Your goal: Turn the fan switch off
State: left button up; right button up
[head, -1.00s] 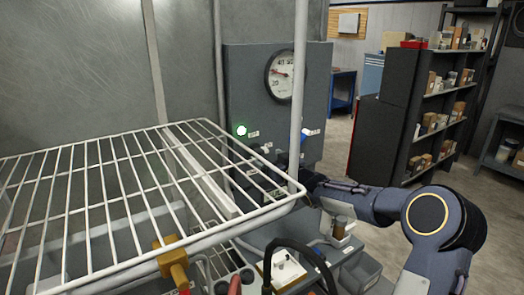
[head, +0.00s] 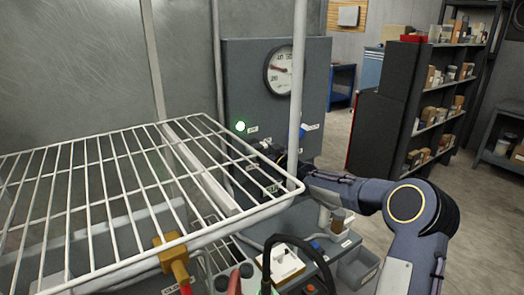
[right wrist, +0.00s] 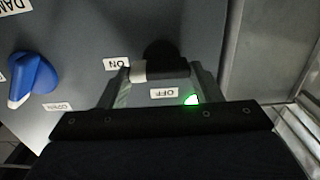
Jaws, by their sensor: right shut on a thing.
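The fan switch is a dark knob with a white-tipped handle (right wrist: 160,70) on the grey control panel (head: 240,80). In the right wrist view its white tip points left, beside the ON label (right wrist: 117,63); the OFF label (right wrist: 164,92) is just below the handle. My right gripper (right wrist: 160,78) has one finger on each side of the handle and is shut on it. In the head view my right gripper (head: 276,154) is at the panel and partly covers the switch. A green lamp (head: 240,126) is lit; it also shows in the right wrist view (right wrist: 190,99). My left gripper is out of view.
A blue damper knob (right wrist: 34,78) is beside the switch. A round gauge (head: 279,71) is above it. A white wire rack (head: 110,190) and a pale upright post (head: 298,80) stand in front of the panel. Shelving (head: 430,110) stands at the right.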

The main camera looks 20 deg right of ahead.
jog(key=n+b, duration=0.2)
jog(key=n, duration=0.1)
jog(key=shift+f, duration=0.1)
jog(key=n+b, duration=0.3)
jog(key=n, duration=0.2)
jog(key=shift+a+n, duration=0.1)
jog(key=shift+n, duration=0.2)
jog(key=n+b, duration=0.2)
jog(key=n, duration=0.3)
jog(key=shift+n+b, duration=0.9)
jog(key=shift+n, duration=1.2)
jog(key=o, duration=1)
